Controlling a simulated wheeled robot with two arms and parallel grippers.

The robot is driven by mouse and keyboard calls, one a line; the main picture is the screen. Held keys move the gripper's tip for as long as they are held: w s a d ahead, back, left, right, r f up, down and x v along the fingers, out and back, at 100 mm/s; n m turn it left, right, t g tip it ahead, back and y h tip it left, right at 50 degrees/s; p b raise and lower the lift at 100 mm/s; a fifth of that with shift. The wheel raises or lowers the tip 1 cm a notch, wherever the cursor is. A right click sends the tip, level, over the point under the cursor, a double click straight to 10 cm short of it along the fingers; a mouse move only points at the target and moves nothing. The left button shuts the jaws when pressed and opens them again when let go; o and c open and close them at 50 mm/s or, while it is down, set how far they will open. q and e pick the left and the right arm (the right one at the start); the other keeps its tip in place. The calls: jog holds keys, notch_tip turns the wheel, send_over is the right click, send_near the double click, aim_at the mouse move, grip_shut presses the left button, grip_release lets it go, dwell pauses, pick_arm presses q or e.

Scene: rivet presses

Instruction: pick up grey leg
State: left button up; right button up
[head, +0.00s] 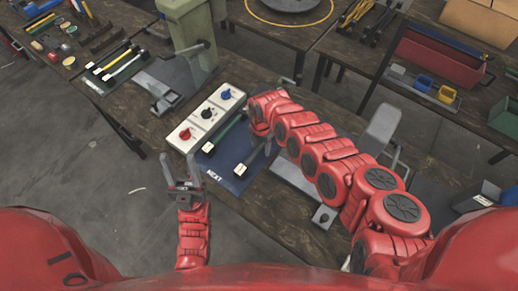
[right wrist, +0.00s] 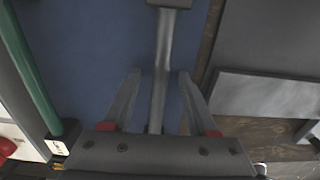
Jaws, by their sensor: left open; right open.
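The grey leg (head: 256,157) lies on the blue mat marked NEXT (head: 218,165). Its near end has a pale-faced cap; its other end is hidden behind my right arm. In the right wrist view the grey leg (right wrist: 164,45) runs between the two fingers of my right gripper (right wrist: 158,75), which is open with gaps on both sides. My left gripper (head: 181,158) is open and empty, left of the table's edge above the floor.
A green leg (head: 226,132) lies beside the grey one, also in the right wrist view (right wrist: 28,70). A white box with red, black and blue knobs (head: 207,116) stands left of the mat. A grey press (head: 379,128) stands to the right. Another press (head: 171,82) is at the back left.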

grip_shut()
jog(key=shift+r, duration=0.2)
dwell(0.5)
